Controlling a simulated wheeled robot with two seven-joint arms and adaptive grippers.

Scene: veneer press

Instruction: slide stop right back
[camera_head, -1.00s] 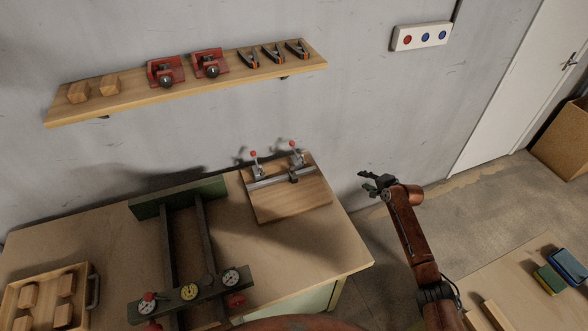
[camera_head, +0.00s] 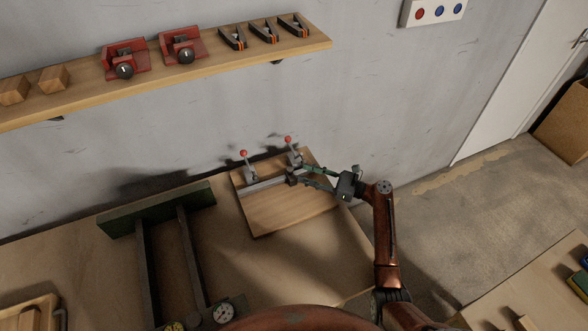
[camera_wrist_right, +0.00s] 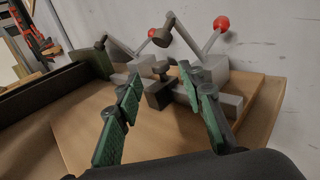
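The stop is a small dark block (camera_head: 291,179) on a grey metal rail (camera_head: 264,185) across a wooden board (camera_head: 290,208). In the right wrist view the stop (camera_wrist_right: 159,94) sits near the rail's middle. My right gripper (camera_head: 306,175) reaches in from the right at the stop. Its two green-padded fingers are spread, one on each side of the stop in the wrist view, with gaps showing; I cannot tell whether they touch it. My left gripper is not in view.
Two toggle clamps with red knobs (camera_head: 244,154) (camera_head: 288,140) stand behind the rail. A press frame with a green beam (camera_head: 158,209) stands left of the board. A shelf (camera_head: 200,66) with clamps and blocks hangs above. Bare table lies in front of the board.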

